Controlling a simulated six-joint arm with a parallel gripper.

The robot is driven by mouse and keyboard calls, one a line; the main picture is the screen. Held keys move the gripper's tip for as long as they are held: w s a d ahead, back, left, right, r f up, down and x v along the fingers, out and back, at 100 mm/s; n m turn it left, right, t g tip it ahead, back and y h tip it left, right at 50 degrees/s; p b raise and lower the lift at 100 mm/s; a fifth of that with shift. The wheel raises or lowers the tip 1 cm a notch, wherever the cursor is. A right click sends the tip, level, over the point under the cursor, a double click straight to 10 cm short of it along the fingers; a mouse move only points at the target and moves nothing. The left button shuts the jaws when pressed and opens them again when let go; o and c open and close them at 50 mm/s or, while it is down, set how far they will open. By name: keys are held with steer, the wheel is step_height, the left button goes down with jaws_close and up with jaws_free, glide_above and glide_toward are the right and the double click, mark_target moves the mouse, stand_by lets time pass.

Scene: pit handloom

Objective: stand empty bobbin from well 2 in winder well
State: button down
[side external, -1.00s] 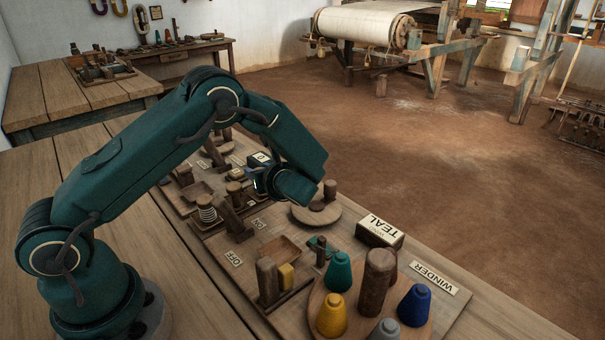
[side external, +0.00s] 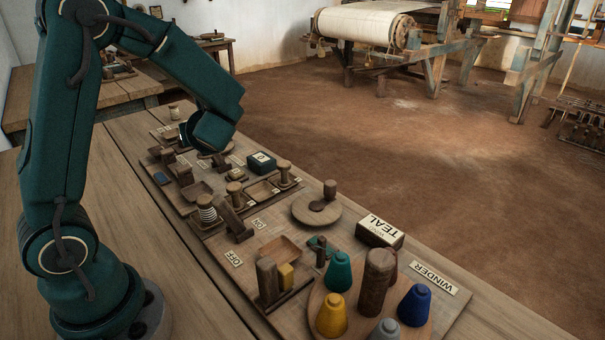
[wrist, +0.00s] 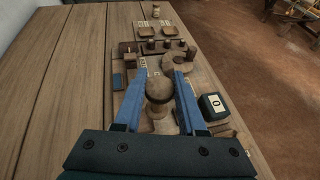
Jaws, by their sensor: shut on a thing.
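My gripper (wrist: 160,75) has its two blue fingers on either side of a brown wooden bobbin (wrist: 158,92) with a round top, shut on it in the wrist view. In the side view my gripper (side external: 186,134) is above the far board, and the bobbin in it is hidden. On the nearer boards, a wooden bobbin (side external: 236,192) stands at the left and another (side external: 284,170) stands at the right of the shallow trays. The winder label (side external: 434,279) lies on the near board. I cannot tell which opening is the winder well.
A round turntable (side external: 312,295) carries coloured cones and a thick post. A wooden disc (side external: 302,215) with a peg lies behind it. The table at the left is clear.

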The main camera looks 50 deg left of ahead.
steer(key=w+d+r+m+t+h, duration=0.1)
steer(key=d+r+m+t+h, duration=0.4)
steer(key=d, duration=0.5)
steer(key=w+d+r+m+t+h, duration=0.2)
steer(key=d+r+m+t+h, duration=0.15)
steer(key=d+r+m, duration=0.45)
steer(key=s+a+f+n, duration=0.2)
steer(key=a+f, duration=0.2)
steer(key=f, duration=0.1)
steer(key=w+d+m+t+h, duration=0.1)
steer(key=w+d+m+h, duration=0.1)
steer(key=d, duration=0.6)
steer(key=shift+d+m+t+h, duration=0.2)
steer(key=shift+m+t+h, duration=0.15)
steer(key=shift+m+h, duration=0.75)
steer(key=shift+r, duration=0.15)
